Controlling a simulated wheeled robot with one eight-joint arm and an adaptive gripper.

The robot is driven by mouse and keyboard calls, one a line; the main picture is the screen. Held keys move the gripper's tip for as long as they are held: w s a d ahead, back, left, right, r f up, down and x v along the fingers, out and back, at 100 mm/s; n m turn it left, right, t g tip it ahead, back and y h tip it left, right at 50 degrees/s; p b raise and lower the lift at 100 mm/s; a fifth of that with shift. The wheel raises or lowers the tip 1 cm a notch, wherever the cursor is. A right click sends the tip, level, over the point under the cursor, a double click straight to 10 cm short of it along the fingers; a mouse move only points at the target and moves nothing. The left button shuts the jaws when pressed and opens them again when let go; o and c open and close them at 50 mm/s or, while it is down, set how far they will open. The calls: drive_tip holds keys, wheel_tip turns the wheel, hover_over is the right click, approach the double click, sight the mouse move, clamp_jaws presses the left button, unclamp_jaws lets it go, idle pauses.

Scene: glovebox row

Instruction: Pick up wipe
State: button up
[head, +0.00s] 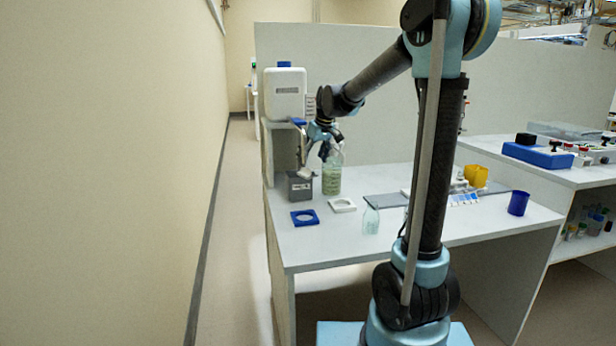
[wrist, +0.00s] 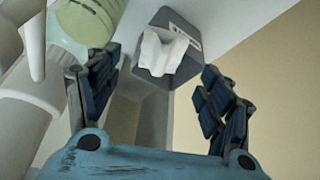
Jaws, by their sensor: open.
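The wipe (wrist: 163,50) is a white crumpled sheet standing out of the top of a grey box (wrist: 170,78) with a white label. In the wrist view it lies ahead of my gripper (wrist: 158,92), roughly between the two open fingers and apart from them. The gripper holds nothing. In the head view, my gripper (head: 318,148) is above the grey box (head: 300,187) at the left end of the table; the wipe (head: 303,173) shows small on top of the box.
A large bottle with pale green contents (head: 332,178) stands close right of the box. A white dispenser (head: 285,95) stands behind. A blue ring holder (head: 304,218), a white ring holder (head: 343,205) and a small clear bottle (head: 371,220) sit nearer on the table (head: 330,245).

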sight(309, 169)
drive_tip(key=shift+x, duration=2.9)
drive_tip(key=c, duration=0.9)
drive_tip(key=shift+r, duration=0.6)
wheel_tip(309, 169, up, 2)
drive_tip(key=shift+s+r, duration=0.1)
drive_tip(key=shift+r, duration=0.15)
drive_tip(key=shift+s+d, duration=1.85)
drive_tip(key=shift+s, duration=0.5)
drive_tip(key=shift+s+d, duration=1.9)
drive_tip(key=shift+s, duration=0.4)
drive_tip(key=shift+s+d, duration=1.85)
drive_tip(key=shift+s, duration=0.5)
